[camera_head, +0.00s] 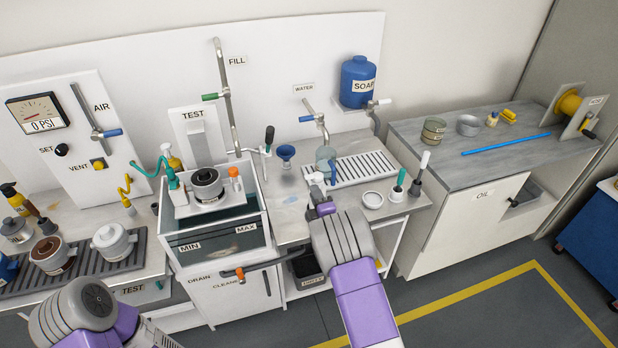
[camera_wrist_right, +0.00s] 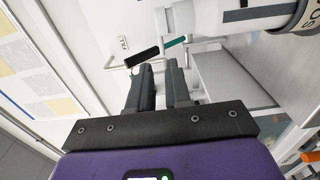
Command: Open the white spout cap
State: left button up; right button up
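A small white piece (camera_head: 382,102) sits on the spout below the blue soap bottle (camera_head: 361,82) on the back wall; I cannot tell for sure that it is the spout cap. My right gripper (camera_head: 326,184) is over the sink counter, in front of the drying rack and well below and left of the soap spout.
A drying rack (camera_head: 362,172) and a grey-green jug (camera_head: 325,154) are close to my right gripper. The clear tank (camera_head: 215,235) stands to its left. Upright brushes (camera_head: 420,172) stand at the counter's right end.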

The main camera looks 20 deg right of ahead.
aim_at(308, 179)
jog(key=w, duration=0.7)
jog(key=shift+w+f, duration=0.15)
jog(key=shift+a, duration=0.1)
jog(key=shift+c, duration=0.3)
grip_shut()
